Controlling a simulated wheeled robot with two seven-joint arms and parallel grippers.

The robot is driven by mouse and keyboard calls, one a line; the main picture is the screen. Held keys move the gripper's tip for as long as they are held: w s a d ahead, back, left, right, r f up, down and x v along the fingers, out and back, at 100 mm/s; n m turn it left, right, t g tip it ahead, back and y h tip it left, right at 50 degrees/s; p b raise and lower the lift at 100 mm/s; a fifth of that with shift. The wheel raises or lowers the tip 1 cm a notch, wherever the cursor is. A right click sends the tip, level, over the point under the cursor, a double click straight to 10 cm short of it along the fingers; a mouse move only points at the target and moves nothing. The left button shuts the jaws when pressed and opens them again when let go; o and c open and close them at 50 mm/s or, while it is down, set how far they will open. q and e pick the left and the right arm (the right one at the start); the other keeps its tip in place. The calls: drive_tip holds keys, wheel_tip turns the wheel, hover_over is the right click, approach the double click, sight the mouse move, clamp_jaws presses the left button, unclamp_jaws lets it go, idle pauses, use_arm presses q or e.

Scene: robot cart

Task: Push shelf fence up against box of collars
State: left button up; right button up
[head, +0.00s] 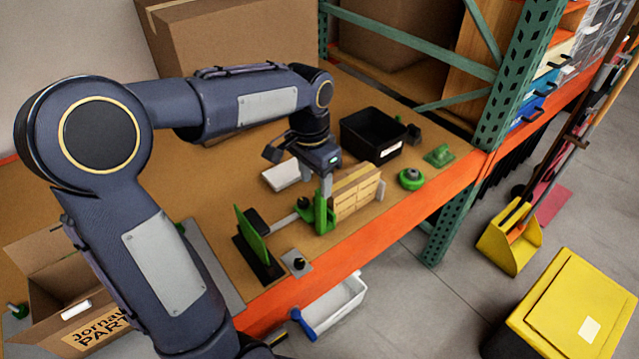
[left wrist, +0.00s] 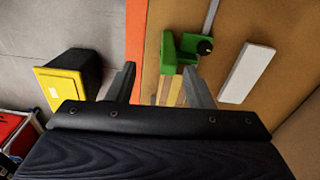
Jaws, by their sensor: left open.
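The green shelf fence (head: 321,216), with a black knob, stands on a grey rail at the left end of the cardboard box of collars (head: 357,192). They are very close; I cannot tell whether they touch. In the left wrist view the fence (left wrist: 178,52) lies just beyond the fingertips, and part of the box (left wrist: 170,92) shows between the fingers. My left gripper (head: 326,185) points down over the fence and the near end of the box. It is open in the left wrist view (left wrist: 160,80), holding nothing. My right gripper is out of view.
A green upright plate (head: 251,236) on a black base stands left of the fence. A white block (head: 281,175) and black bin (head: 371,135) are behind. A green round part (head: 411,180) lies to the right. The orange shelf edge (head: 375,222) runs in front.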

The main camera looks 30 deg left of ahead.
sight(320, 201)
use_arm(q)
drive_tip(key=w, duration=0.1)
drive_tip(key=f, duration=0.1)
drive_tip(key=w+f, duration=0.1)
drive_tip(key=shift+w+a+f+m+g, duration=0.1)
drive_tip(key=shift+w+a+m+g, duration=0.15)
drive_tip(key=shift+w+m+g, duration=0.05)
drive_tip(key=shift+w+f, duration=0.15)
drive_tip(key=shift+f, duration=3.75)
drive_tip(key=shift+c, duration=0.5)
clamp_jaws()
